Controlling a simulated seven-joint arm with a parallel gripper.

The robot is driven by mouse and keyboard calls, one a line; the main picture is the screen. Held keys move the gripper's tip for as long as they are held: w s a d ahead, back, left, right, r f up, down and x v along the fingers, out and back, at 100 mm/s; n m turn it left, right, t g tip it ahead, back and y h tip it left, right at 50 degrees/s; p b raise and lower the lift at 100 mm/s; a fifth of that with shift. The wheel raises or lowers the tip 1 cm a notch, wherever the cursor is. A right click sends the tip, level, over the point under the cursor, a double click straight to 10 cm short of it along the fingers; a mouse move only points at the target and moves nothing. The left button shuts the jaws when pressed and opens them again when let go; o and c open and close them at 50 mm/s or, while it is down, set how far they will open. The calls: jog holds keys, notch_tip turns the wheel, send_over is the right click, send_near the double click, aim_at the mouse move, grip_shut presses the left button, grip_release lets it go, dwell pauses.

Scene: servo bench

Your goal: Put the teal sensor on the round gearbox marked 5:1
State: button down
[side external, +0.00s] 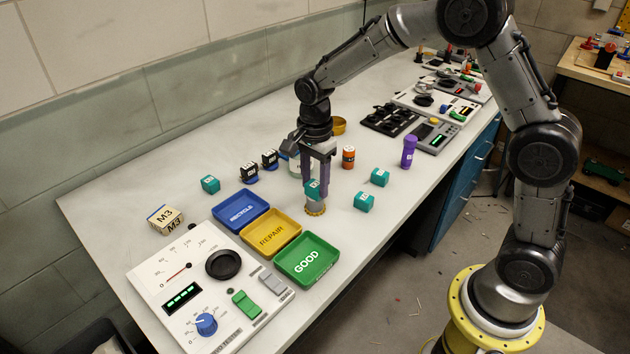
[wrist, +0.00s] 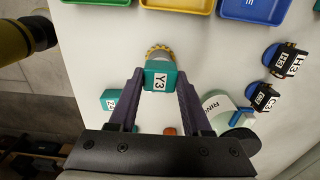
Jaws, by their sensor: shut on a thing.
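My gripper (side external: 315,180) is shut on a teal sensor (side external: 312,190). In the wrist view the held teal sensor (wrist: 160,77) shows the label Y3 between the fingertips. A round gearbox (side external: 315,208) with a grey body and yellow toothed base stands upright on the bench directly below the sensor. In the wrist view only part of its yellow rim (wrist: 160,50) shows past the sensor. I cannot read a ratio mark on it, nor tell whether sensor and gearbox touch. Other teal blocks stand at the right (side external: 380,177), (side external: 364,202) and at the left (side external: 210,184).
Blue (side external: 240,209), yellow (side external: 271,234) and green GOOD (side external: 308,259) trays lie in front. An orange can (side external: 348,157) and purple bottle (side external: 408,151) stand to the right.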

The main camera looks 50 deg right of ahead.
aim_at(315, 184)
jog(key=shift+c, duration=1.7)
grip_release()
jog(key=shift+f, duration=0.15)
notch_tip(315, 184, up, 11)
jog(key=s+r+n+t, duration=0.1)
jog(key=s+r+n, duration=0.3)
jog(key=s+r, duration=0.25)
jog(key=s+d+f+n+t, duration=0.1)
jog(key=s+n+t, duration=0.1)
jog(key=s+n, duration=0.5)
jog(key=s+d+f+n+t, duration=0.1)
jog(key=s+n+t, duration=0.1)
jog(key=s+n, duration=0.5)
jog(key=s, duration=0.5)
jog(key=shift+f+t, duration=0.25)
jog(key=shift+t, duration=0.05)
